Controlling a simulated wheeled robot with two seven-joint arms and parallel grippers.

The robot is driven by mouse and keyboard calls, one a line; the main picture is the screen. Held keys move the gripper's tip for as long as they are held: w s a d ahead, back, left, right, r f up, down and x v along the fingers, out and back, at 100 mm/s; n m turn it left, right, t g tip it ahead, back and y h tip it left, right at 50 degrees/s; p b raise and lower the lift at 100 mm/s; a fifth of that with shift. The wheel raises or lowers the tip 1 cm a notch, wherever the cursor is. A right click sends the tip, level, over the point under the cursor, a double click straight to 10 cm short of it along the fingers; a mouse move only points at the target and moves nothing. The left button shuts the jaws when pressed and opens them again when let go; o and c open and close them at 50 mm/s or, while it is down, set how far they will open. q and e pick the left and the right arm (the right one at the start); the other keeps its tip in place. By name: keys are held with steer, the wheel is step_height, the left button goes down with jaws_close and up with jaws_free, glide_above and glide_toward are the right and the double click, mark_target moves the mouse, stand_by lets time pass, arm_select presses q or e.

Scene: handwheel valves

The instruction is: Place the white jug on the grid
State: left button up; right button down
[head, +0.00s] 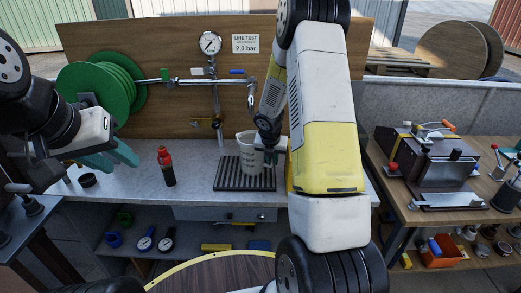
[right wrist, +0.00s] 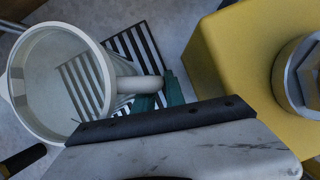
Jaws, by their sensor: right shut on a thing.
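The white jug (head: 245,154), a translucent pale cup with a side handle, is upright over the dark slatted grid (head: 230,183) on the grey bench. I cannot tell whether its base touches the slats. My right gripper (head: 270,150) is shut on the jug's handle, at the jug's right side. In the right wrist view the jug (right wrist: 38,92) shows from above with its handle (right wrist: 140,84) between the teal fingers (right wrist: 158,101). Slats of the grid (right wrist: 138,42) show beside and through it. My left gripper (head: 118,158) is open and empty above the bench's left part.
A red bottle (head: 166,167) stands on the bench left of the grid, and a black cap (head: 88,180) lies further left. Pipework with a gauge (head: 210,43) and a green reel (head: 100,85) is behind. A yellow block (right wrist: 245,65) is close beside my right gripper in its wrist view.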

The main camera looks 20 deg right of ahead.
steer(key=c, duration=1.4)
jaws_free()
steer(key=s+a+r+m, duration=0.2)
steer(key=s+r+m, duration=0.25)
steer(key=r, duration=0.55)
steer(key=s+a+r+m, duration=0.1)
steer(key=s+r+m, duration=0.3)
steer(key=r, duration=0.5)
steer(key=s+a+r+m+y, duration=0.1)
steer(key=s+a+r+m, duration=0.1)
steer(key=s+m, duration=0.5)
steer(key=s+a+r+m+t+y, duration=0.1)
steer(key=s+a+r+m, duration=0.2)
steer(key=s+r+m, duration=0.2)
steer(key=s+a+r+m+t+y, duration=0.1)
steer(key=s+a+r+m+y, duration=0.1)
steer(key=s+m, duration=0.7)
steer(key=shift+s+a+r+m, duration=0.25)
steer(key=shift+s+a+r, duration=0.4)
steer(key=shift+a, duration=0.05)
